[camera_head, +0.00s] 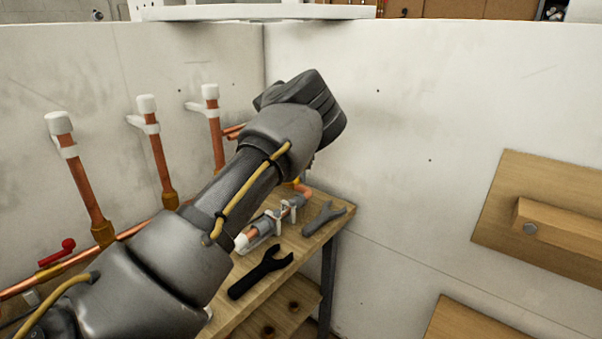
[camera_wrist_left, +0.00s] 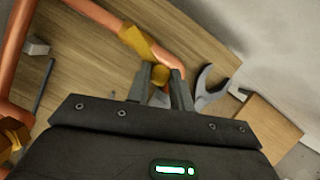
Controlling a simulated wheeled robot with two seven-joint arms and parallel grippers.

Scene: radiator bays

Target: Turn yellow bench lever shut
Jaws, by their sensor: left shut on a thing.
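The yellow bench lever (camera_wrist_left: 160,73) shows in the left wrist view between the fingertips of my left gripper (camera_wrist_left: 160,76). The gripper is shut on it. A yellow-brass fitting (camera_wrist_left: 139,42) sits just beyond, on a copper pipe (camera_wrist_left: 100,14) over the wooden bench. In the head view my left arm covers most of this spot; only a small yellow bit (camera_head: 297,182) shows by the copper pipe end. The fingers are hidden there, and the lever's angle is hard to tell. My right gripper is in neither view.
A grey wrench (camera_head: 324,217) and a black wrench (camera_head: 261,272) lie on the bench (camera_head: 235,310). Capped copper pipes (camera_head: 157,155) and a red-handled valve (camera_head: 58,252) stand along the left wall. Wooden wall blocks (camera_head: 545,215) are at right.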

